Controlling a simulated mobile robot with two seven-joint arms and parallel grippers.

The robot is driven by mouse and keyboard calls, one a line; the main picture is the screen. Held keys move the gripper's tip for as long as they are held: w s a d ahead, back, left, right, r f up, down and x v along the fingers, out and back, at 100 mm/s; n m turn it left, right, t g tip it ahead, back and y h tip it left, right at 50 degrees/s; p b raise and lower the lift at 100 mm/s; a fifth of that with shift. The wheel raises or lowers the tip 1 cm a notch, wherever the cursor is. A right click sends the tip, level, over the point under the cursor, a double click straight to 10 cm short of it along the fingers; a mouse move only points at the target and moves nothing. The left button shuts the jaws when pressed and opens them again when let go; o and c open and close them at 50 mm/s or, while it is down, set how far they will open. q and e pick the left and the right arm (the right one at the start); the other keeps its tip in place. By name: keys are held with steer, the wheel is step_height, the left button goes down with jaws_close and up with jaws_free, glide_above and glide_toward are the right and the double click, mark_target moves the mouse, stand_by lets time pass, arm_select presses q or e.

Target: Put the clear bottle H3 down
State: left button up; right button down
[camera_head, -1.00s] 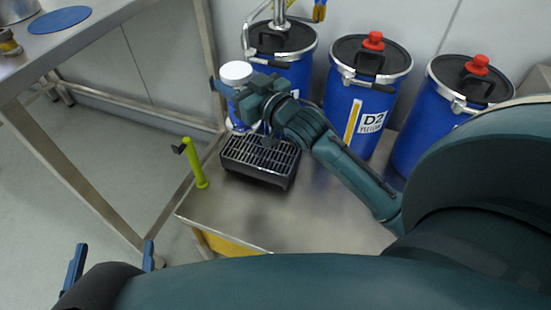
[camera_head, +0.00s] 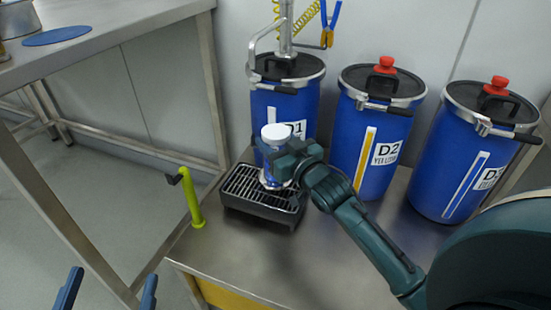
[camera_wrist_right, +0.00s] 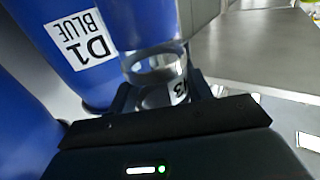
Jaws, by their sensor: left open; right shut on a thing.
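The clear bottle H3 (camera_head: 273,172) has a white cap and is upright over the black slatted grate tray (camera_head: 262,212). Its base is at the slats; I cannot tell whether it touches them. My right gripper (camera_head: 284,168) is shut on the bottle from the right side. In the right wrist view the clear bottle (camera_wrist_right: 150,62) sits between the jaws (camera_wrist_right: 160,98), with part of a label showing. My left gripper (camera_head: 108,292) is open and empty at the bottom left, away from the tray.
Blue drums D1 (camera_head: 300,115), D2 (camera_head: 372,150) and a third drum (camera_head: 462,165) stand behind the tray. A lime-green upright handle (camera_head: 190,200) is left of it. The steel bench (camera_head: 330,255) is bare in front. A higher steel table (camera_head: 110,30) is at left.

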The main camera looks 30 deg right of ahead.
step_height(320, 180, down, 3)
steer(key=shift+f+b, duration=0.1)
steer(key=shift+b, duration=0.55)
arm_select(q)
steer(key=shift+d, duration=0.15)
arm_select(e)
steer(key=c, duration=0.6)
jaws_free()
steer(key=shift+f, duration=0.2)
